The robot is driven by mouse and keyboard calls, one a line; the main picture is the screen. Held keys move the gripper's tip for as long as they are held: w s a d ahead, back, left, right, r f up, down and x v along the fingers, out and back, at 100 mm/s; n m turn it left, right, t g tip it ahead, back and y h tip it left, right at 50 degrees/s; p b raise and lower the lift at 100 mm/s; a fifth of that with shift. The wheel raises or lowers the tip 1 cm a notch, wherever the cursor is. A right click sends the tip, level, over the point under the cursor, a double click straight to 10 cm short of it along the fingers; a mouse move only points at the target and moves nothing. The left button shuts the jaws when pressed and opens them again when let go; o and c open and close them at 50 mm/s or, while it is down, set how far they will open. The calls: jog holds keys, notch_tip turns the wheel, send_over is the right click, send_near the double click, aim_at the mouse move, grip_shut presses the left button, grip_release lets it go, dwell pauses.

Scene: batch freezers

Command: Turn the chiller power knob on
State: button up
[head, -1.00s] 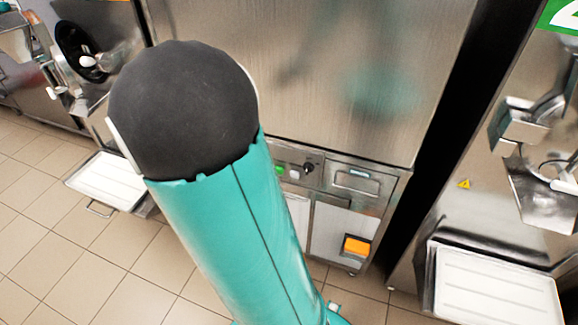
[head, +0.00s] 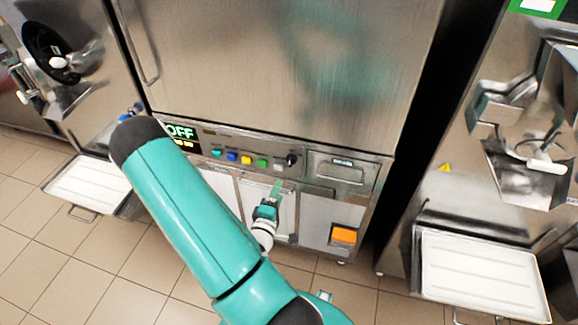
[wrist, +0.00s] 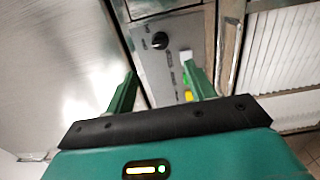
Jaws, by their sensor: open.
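The black power knob (head: 291,160) sits at the right end of the chiller's control panel (head: 231,148), right of a row of coloured buttons. A display (head: 182,132) at the panel's left reads OFF in green. In the wrist view the knob (wrist: 160,40) shows beyond my fingers, up and a little left of the gap's middle. My gripper (head: 275,187) is open and empty, just below the panel and apart from the knob. Its two green fingers (wrist: 163,84) frame part of the panel. The exact distance to the knob is hard to tell.
The large steel chiller door (head: 290,70) stands above the panel. A handled drawer (head: 343,168) is right of the knob, and an orange block (head: 343,235) is below. White trays stand at left (head: 88,187) and right (head: 480,278). Tiled floor is open in front.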

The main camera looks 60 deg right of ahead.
aim_at(290, 164)
jog(key=d, duration=0.4)
jog(key=w+d, duration=0.1)
jog(key=d, duration=0.3)
jog(key=w+d, duration=0.1)
jog(key=d, duration=0.3)
jog(key=shift+d, duration=0.35)
jog(key=shift+c, duration=0.4)
jog(key=c, duration=0.9)
